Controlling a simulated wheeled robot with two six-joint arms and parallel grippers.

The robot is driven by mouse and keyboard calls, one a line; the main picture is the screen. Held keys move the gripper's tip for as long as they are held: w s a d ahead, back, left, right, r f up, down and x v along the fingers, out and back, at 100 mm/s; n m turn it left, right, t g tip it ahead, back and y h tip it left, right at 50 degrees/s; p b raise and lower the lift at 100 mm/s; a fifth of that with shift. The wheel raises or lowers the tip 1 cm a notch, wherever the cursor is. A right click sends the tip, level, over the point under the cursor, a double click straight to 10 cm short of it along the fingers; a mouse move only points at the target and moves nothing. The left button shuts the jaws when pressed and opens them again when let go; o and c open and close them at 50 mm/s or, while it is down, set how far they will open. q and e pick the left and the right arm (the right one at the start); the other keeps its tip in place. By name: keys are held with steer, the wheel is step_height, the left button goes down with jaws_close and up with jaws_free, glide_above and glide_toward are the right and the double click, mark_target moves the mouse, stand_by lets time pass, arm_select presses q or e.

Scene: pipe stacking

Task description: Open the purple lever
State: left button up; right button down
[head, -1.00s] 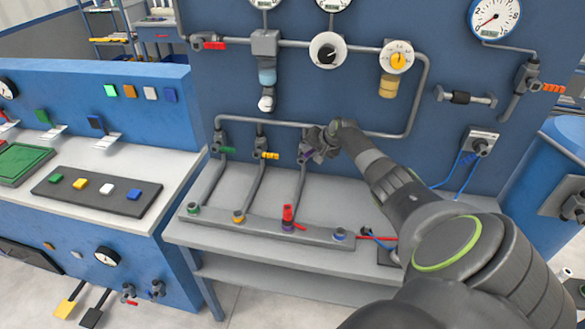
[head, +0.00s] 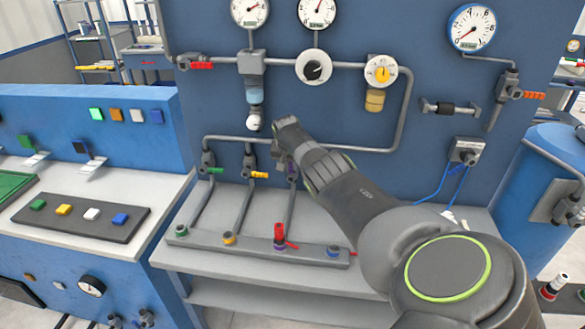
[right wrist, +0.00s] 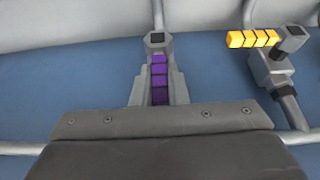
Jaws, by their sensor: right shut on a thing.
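The purple lever (right wrist: 159,84) shows in the right wrist view, between the two fingers of my right gripper (right wrist: 158,92), which is shut on it. Its dark valve end (right wrist: 157,40) sticks out beyond the fingertips. In the head view my right gripper (head: 283,158) is at the right-hand of three valves on the lower pipe. My arm and gripper hide most of that valve, and only a little of the purple lever (head: 292,172) shows. My left gripper is not in view.
The yellow lever valve (right wrist: 270,65) stands close beside the purple one; it also shows in the head view (head: 258,174), with the green lever (head: 212,170) further left. Gauges and knobs are above. A grey rail (head: 205,243) with a red fitting (head: 280,233) lies on the bench below.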

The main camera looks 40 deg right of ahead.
steer(key=shift+s+f, duration=0.1)
steer(key=shift+f, duration=0.1)
steer(key=c, duration=1.4)
jaws_free()
steer(key=shift+a, duration=0.1)
steer(key=shift+c, duration=0.2)
steer(key=shift+r, duration=0.15)
steer(key=shift+a+r+p, duration=0.15)
steer(key=shift+r+p, duration=0.5)
steer(key=shift+r, duration=0.1)
steer(key=v, duration=1.5)
steer(key=shift+a+r+b, duration=0.25)
steer(key=shift+r+b, duration=0.1)
steer(key=shift+f, duration=0.1)
